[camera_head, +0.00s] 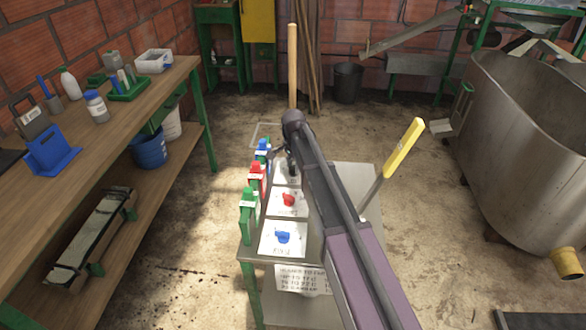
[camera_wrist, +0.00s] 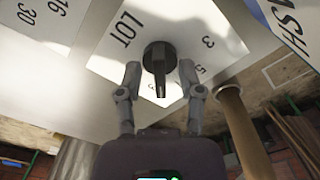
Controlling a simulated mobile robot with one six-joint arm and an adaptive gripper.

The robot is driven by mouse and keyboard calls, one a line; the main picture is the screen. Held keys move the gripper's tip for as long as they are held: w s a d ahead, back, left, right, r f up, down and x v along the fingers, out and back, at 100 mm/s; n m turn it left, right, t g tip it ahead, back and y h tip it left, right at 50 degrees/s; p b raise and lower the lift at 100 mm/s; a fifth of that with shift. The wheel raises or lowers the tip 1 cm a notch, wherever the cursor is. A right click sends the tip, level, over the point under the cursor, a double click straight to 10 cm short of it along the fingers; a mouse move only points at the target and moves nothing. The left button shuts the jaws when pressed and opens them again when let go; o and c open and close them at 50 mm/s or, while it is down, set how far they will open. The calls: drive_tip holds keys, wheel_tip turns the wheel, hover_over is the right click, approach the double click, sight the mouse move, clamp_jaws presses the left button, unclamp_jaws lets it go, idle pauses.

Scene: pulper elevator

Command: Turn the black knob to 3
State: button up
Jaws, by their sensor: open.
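The black knob (camera_wrist: 158,57) sits on a white dial plate (camera_wrist: 110,45) marked LOT in the wrist view. Its narrow bar extends downward in that picture, and a partly covered number lies near its tip. The numbers 3 and 5 show on the plate to the right of the knob. My gripper (camera_wrist: 160,75) is open, with one finger on each side of the knob. I cannot tell whether either finger touches it. In the head view my arm hides most of the black knob at the far end of the panel.
The panel stand (camera_head: 247,255) also carries a red knob (camera_head: 289,200) and a blue knob (camera_head: 284,237). Green, red and blue devices line its left edge. A yellow handle (camera_head: 404,148) rises at its right. A workbench (camera_head: 150,100) stands left, a metal tub (camera_head: 520,150) right.

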clamp_jaws()
drive_tip(key=shift+n, duration=0.4)
drive_tip(key=n, duration=0.9)
drive_tip(key=shift+n, duration=0.3)
drive_tip(key=n, duration=1)
drive_tip(key=shift+n, duration=0.3)
idle(0.4)
